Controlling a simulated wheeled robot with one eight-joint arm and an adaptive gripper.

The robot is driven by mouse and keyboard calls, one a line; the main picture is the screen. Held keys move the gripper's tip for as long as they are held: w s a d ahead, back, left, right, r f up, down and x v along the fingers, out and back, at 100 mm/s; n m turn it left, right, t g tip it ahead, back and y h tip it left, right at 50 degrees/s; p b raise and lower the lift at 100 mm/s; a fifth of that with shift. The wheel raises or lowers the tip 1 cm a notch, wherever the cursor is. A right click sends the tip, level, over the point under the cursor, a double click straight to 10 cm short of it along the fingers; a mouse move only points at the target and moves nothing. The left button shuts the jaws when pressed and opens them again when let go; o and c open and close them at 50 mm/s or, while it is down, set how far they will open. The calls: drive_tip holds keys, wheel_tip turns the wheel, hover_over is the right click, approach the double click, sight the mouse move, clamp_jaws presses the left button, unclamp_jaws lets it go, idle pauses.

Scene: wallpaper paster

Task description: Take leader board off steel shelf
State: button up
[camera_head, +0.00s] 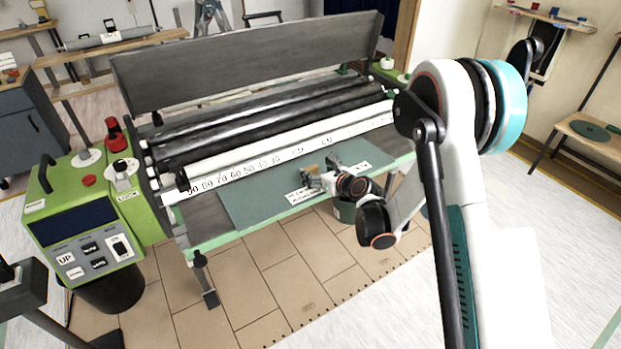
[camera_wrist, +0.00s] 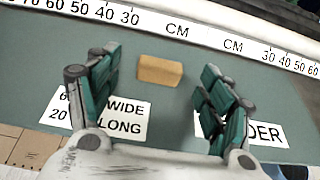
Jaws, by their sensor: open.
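The leader board (camera_head: 258,203) is a flat grey-green panel lying on the steel shelf (camera_head: 208,238) at the front of the pasting machine. It fills most of the wrist view (camera_wrist: 180,115), with a white label reading "WIDE" and "LONG" and another ending in "DER". A small tan block (camera_wrist: 160,70) sits on the board. My gripper (camera_wrist: 161,62) is open, its green-padded fingers to the left and right of the block with gaps on both sides. In the head view, my gripper (camera_head: 328,180) is low over the board's front part.
A white centimetre ruler (camera_head: 270,158) and long rollers (camera_head: 265,115) run along the back of the board. A green control box (camera_head: 85,225) with a red knob stands at the left. The tiled floor (camera_head: 300,265) in front of the shelf is mostly clear.

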sight(311, 169)
drive_tip(key=b+x, duration=0.1)
drive_tip(key=x, duration=0.3)
drive_tip(key=shift+d+f, duration=0.15)
drive_tip(key=shift+f, duration=0.05)
drive_tip(key=c, duration=1.3)
drive_tip(key=shift+r, duration=0.15)
